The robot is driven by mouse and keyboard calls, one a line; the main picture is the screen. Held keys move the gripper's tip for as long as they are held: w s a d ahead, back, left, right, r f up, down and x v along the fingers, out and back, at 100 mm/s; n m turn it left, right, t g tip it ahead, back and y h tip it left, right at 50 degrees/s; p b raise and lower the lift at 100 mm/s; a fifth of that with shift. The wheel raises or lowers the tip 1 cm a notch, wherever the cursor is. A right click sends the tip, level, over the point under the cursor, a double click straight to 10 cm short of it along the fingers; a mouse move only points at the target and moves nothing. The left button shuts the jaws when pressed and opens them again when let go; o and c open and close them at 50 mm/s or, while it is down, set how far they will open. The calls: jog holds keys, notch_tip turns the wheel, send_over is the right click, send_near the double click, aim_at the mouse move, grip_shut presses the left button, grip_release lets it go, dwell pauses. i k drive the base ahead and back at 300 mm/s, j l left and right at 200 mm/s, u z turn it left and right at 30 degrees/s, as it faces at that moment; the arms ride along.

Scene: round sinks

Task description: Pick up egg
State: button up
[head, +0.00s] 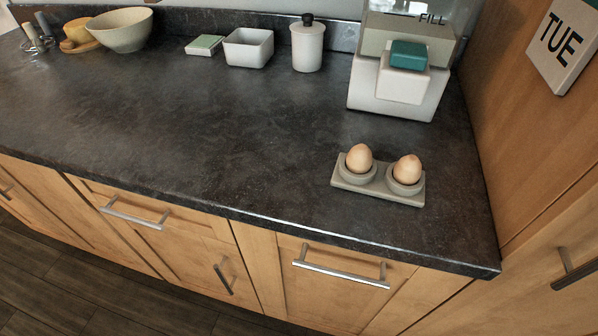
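Two light brown eggs stand upright in a grey double egg holder (377,191) near the front right of the dark countertop. The left egg (359,158) sits in the left cup. The right egg (407,169) sits in the right cup. The lower part of each egg is hidden by its cup. My gripper is not in view.
A white water dispenser (365,94) with a teal block on it stands behind the eggs. A lidded white canister (307,47), a square bowl (248,48) and a large bowl (120,30) line the back. A wooden panel (530,130) closes the right side. The counter's middle is clear.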

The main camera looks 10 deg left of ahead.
aim_at(407, 171)
jog(key=u, duration=0.85)
jog(key=k+l+u, duration=0.2)
jog(key=u, duration=0.25)
jog(key=k+l+u, duration=0.2)
jog(key=u, duration=0.3)
